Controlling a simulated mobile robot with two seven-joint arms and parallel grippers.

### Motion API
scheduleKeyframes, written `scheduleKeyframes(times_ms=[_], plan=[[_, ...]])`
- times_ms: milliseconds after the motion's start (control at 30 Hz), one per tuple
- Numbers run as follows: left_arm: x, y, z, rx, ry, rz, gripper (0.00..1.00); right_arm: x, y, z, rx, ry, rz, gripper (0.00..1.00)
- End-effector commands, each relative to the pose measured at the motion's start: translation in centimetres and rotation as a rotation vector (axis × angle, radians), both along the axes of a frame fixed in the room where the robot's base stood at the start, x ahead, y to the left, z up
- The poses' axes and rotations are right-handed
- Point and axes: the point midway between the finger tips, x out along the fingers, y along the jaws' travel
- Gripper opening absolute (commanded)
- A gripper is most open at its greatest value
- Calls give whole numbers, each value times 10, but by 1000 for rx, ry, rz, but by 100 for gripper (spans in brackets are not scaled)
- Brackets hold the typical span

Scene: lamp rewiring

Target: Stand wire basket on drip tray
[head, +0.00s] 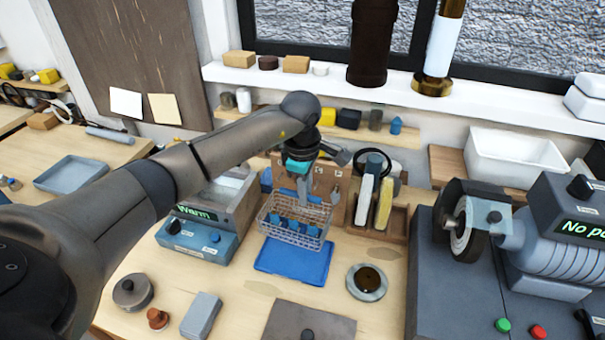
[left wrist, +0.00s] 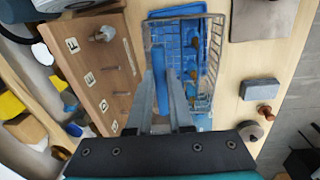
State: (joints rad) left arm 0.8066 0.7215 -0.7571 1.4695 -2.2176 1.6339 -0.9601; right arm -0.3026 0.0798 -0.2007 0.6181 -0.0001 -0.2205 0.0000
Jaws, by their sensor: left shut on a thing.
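The wire basket (head: 296,238) is a pale metal mesh box with several blue pieces in it; it looks upright. In the left wrist view the basket (left wrist: 214,52) lies beyond the fingers. My left gripper (head: 302,192) is shut on the basket's blue grip (left wrist: 158,72) at its rim. The blue drip tray (head: 292,262) lies flat on the bench. The basket covers its back part in the head view and seems held above it; the exact gap is hard to tell. My right gripper is not in view.
A grey tank with a blue "Warm" control box (head: 200,238) stands close left of the basket. A wooden rack (head: 378,216) with upright stones stands right. A round dish (head: 367,281) sits right of the tray. A grey machine (head: 455,285) fills the right.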

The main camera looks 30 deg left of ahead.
Motion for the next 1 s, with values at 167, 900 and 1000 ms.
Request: scheduleKeyframes(times_ms=[167, 900, 1000], plan=[[2, 7, 1, -2, 3, 81, 0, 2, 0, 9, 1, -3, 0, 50], [2, 8, -30, -1, 2, 86, 0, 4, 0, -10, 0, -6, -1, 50], [2, 8, -29, -1, 2, 86, 0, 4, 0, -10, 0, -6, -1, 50]])
